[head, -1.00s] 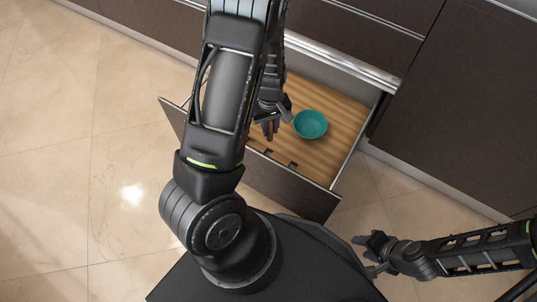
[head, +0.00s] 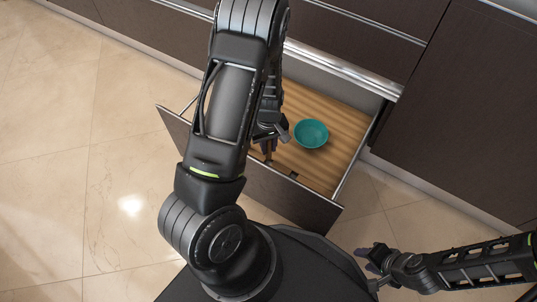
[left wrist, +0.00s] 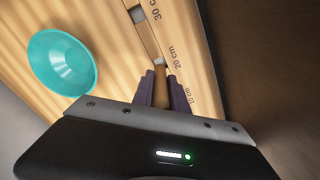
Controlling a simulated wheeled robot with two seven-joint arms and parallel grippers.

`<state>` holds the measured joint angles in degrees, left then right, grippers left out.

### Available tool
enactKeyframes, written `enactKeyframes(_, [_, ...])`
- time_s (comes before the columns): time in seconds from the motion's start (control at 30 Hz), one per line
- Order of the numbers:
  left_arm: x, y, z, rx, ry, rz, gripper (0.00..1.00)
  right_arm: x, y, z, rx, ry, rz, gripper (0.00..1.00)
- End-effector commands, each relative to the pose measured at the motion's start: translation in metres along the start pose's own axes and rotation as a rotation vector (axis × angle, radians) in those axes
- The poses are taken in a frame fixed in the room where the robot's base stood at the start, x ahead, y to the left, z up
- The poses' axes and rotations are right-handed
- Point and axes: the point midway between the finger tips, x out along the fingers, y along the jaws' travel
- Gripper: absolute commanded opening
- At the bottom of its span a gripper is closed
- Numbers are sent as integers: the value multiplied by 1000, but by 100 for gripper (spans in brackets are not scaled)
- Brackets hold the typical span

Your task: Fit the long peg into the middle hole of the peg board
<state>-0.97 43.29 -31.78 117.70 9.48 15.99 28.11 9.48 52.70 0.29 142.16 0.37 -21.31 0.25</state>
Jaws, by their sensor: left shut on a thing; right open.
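My left gripper (head: 269,147) is low over the open drawer, beside the teal bowl. In the left wrist view its dark fingers (left wrist: 160,90) are shut on a brown wooden piece (left wrist: 160,85), which looks like the long peg. Its far end is close to a narrow wooden strip (left wrist: 150,40) with pale grey square patches, perhaps the peg board. I cannot tell whether the peg touches it or which hole it faces. The strip lies beside printed 10, 20 and 30 cm marks. My right gripper (head: 369,254) is open and empty, outside the drawer at lower right.
The teal bowl (head: 311,134) stands on the drawer's striped wooden floor (head: 325,170); it also shows in the left wrist view (left wrist: 62,62). The drawer front (head: 290,200) stands between my body and the drawer floor. Dark cabinets (head: 445,130) line the back and right.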

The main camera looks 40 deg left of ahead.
Motion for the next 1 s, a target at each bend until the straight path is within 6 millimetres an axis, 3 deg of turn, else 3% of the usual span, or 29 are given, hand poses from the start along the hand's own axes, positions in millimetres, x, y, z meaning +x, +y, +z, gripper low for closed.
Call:
enactKeyframes(0.17, [6,0,0,0,-1,-1,0,4,1,0,0,1,0,40])
enactKeyframes(0.43, [48,-1,0,-1,-1,-1,0,25,8,-2,1,11,0,40])
enactKeyframes(0.87, [53,0,0,0,-1,0,0,27,8,-3,1,13,0,40])
enactKeyframes(0.9, [52,0,0,0,-1,0,20,26,8,-3,1,14,0,40])
enactKeyframes(1.0, [52,0,0,0,-1,0,28,26,8,-3,1,14,0,40])
